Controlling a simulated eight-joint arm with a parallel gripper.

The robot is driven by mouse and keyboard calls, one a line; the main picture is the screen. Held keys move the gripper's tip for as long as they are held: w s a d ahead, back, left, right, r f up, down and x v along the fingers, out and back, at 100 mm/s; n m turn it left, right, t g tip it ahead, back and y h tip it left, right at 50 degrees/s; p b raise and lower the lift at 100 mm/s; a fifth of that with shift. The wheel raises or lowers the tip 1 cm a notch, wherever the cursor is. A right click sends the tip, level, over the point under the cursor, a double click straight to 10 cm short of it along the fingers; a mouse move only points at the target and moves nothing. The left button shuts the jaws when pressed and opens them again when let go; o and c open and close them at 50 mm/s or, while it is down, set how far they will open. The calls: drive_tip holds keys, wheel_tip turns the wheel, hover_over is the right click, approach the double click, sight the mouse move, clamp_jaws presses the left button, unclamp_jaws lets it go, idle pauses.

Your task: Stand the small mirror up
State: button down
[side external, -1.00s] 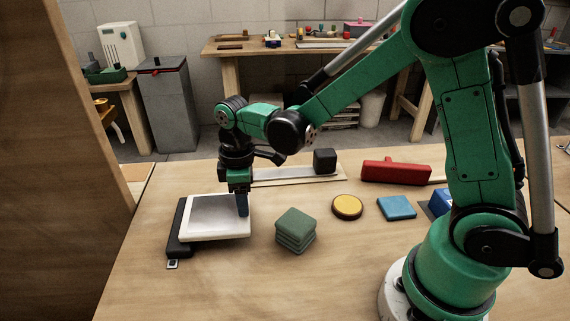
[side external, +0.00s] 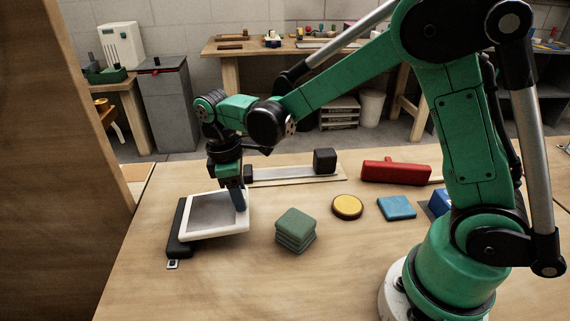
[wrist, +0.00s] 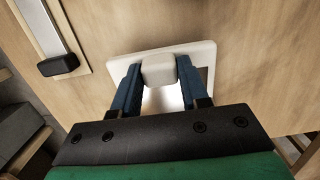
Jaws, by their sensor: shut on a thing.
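The small mirror (side external: 210,214) has a white frame and a grey face, and lies nearly flat, slightly tilted, at the left of the table. Its left edge meets a black base bar (side external: 178,228). My gripper (side external: 239,203) is at the mirror's right side, pointing down. In the wrist view, the blue fingers of my gripper (wrist: 159,68) are shut on a white block-like tab (wrist: 158,72) at the edge of the mirror's frame (wrist: 203,51). The fingers and the tab hide part of the mirror there.
Stacked green pads (side external: 295,230) stand right of the mirror. A yellow disc (side external: 347,206), a blue pad (side external: 396,207) and a red block (side external: 395,172) lie farther right. A rail with a black block (side external: 325,160) lies behind. A tall wooden panel (side external: 60,150) stands at the left.

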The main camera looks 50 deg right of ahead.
sight(230, 206)
drive_tip(key=shift+w+a+r+g+h, duration=0.35)
drive_tip(key=shift+r+g+h, duration=0.2)
drive_tip(key=shift+r, duration=0.1)
drive_tip(key=shift+w+a+r+g+h, duration=0.25)
drive_tip(key=shift+a+r+g+h, duration=0.05)
drive_tip(key=shift+r+g+h, duration=0.3)
drive_tip(key=shift+c, duration=2.2)
unclamp_jaws()
drive_tip(key=shift+r, duration=0.15)
drive_tip(key=shift+v, duration=2.7)
